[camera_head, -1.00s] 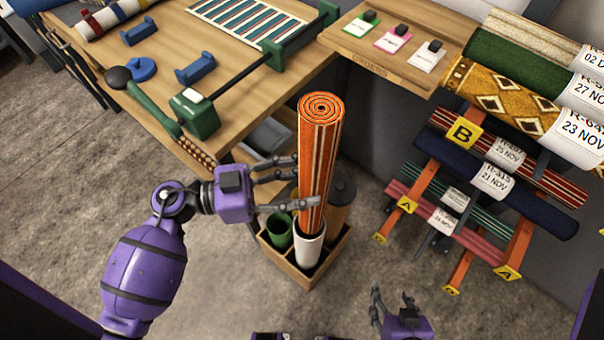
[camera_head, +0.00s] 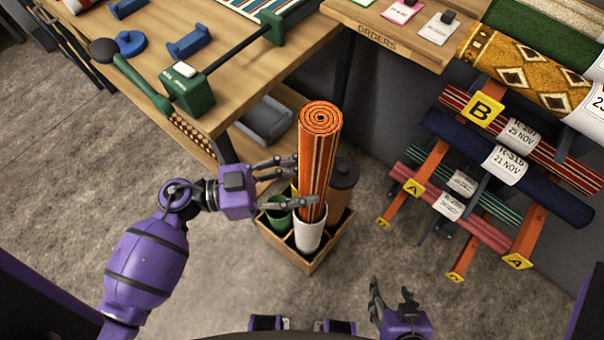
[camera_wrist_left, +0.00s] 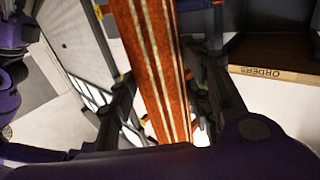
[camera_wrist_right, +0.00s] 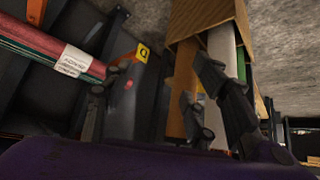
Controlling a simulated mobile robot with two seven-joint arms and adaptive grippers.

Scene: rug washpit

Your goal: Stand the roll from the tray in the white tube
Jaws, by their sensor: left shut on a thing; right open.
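The roll (camera_head: 318,150) is orange with pale and dark stripes and a spiral top end. It stands nearly upright, its lower end inside the mouth of the white tube (camera_head: 308,237); how deep is hidden. My left gripper (camera_head: 291,184) is shut on the roll from the left, just above the tube's rim. In the left wrist view the roll (camera_wrist_left: 155,70) runs between the fingers. My right gripper (camera_head: 393,293) is open and empty, low and to the right of the tube. A grey tray (camera_head: 266,122) sits on the shelf under the table.
The white tube stands in a wooden crate (camera_head: 308,266) with a green tube (camera_head: 278,218) and a brown dark-topped cylinder (camera_head: 341,186). The worktable (camera_head: 235,65) is behind left. A rack of labelled rolls (camera_head: 500,165) stands at the right. Floor in front is clear.

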